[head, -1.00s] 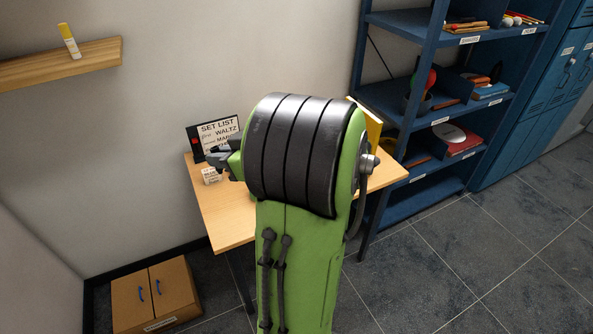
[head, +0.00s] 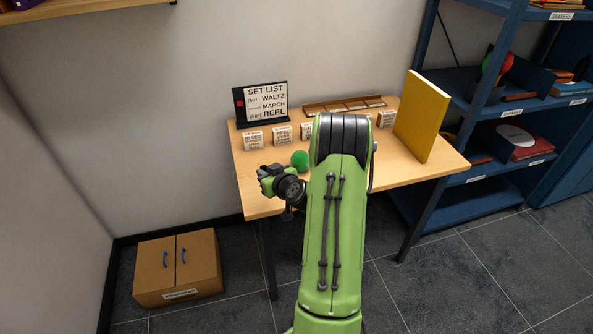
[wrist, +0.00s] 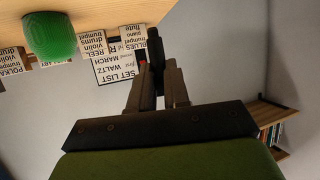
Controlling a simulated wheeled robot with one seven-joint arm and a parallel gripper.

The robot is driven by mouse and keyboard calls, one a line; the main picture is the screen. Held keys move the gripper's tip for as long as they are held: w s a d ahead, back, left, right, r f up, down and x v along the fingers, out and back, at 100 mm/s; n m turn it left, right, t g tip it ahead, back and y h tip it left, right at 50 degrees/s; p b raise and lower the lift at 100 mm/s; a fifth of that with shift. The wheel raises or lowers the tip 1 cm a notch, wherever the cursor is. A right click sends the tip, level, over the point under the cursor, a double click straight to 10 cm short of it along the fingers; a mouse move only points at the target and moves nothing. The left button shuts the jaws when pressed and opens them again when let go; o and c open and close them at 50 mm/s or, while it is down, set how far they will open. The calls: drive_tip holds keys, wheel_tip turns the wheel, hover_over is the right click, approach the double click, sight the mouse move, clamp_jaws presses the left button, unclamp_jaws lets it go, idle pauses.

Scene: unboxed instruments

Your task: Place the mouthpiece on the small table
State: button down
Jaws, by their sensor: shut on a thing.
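My gripper (head: 268,180) is at the front left of the wooden table (head: 258,203), near its left edge; its height above the top is hard to judge. In the wrist view, its two fingers (wrist: 155,88) are shut on a dark, slender thing, which I take to be the mouthpiece (wrist: 154,48). It sticks out past the fingertips. In the head view the held thing is too small to make out clearly. The table also shows in the wrist view (wrist: 115,12), along the top.
A green round object (head: 300,160) stands right of my gripper. Printed cards (head: 253,140), a set list sign (head: 265,103) and a slotted wooden tray (head: 345,105) line the back. A yellow panel (head: 422,115) stands at the right. A brown cabinet (head: 177,268) is on the floor.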

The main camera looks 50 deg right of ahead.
wheel_tip(320, 180, down, 6)
drive_tip(key=shift+r+b, duration=0.15)
drive_tip(key=shift+b, duration=0.45)
drive_tip(key=c, duration=1.1)
unclamp_jaws()
